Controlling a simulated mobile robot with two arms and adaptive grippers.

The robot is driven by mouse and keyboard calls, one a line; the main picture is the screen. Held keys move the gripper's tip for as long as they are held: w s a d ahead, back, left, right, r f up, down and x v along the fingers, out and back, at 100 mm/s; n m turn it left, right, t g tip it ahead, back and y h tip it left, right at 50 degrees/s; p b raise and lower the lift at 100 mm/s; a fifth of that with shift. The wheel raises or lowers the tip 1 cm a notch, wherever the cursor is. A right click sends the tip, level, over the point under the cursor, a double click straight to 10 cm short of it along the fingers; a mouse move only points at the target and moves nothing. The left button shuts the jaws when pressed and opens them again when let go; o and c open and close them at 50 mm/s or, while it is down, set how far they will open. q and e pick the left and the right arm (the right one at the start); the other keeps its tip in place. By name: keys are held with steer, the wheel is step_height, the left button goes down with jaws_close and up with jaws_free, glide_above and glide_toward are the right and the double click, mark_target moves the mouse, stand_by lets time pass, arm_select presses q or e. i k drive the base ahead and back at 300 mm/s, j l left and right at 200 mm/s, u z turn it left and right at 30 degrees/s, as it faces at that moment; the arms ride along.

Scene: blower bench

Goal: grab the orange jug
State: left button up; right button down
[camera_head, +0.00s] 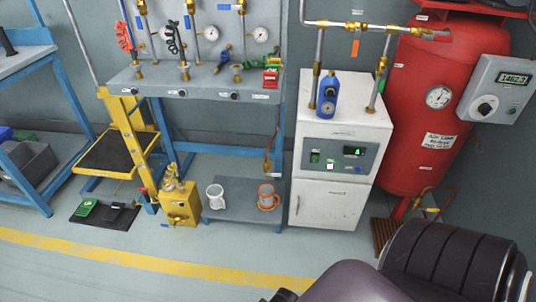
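An orange jug (268,198) stands on the low grey shelf of the blue-framed bench, near the shelf's right end. It looks upright. A white jug (214,199) stands on the same shelf to its left, with a gap between them. Neither of my grippers shows. A dark, rounded part of my own body fills the lower right corner of the view, in front of the floor.
A yellow unit (180,204) stands left of the shelf (240,211), and a white cabinet (325,204) stands close on its right. A red tank (418,110) is farther right. The bench top (200,82) overhangs the shelf. Floor in front is clear.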

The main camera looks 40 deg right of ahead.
mark_target(266, 190)
steer(key=z, duration=1.35)
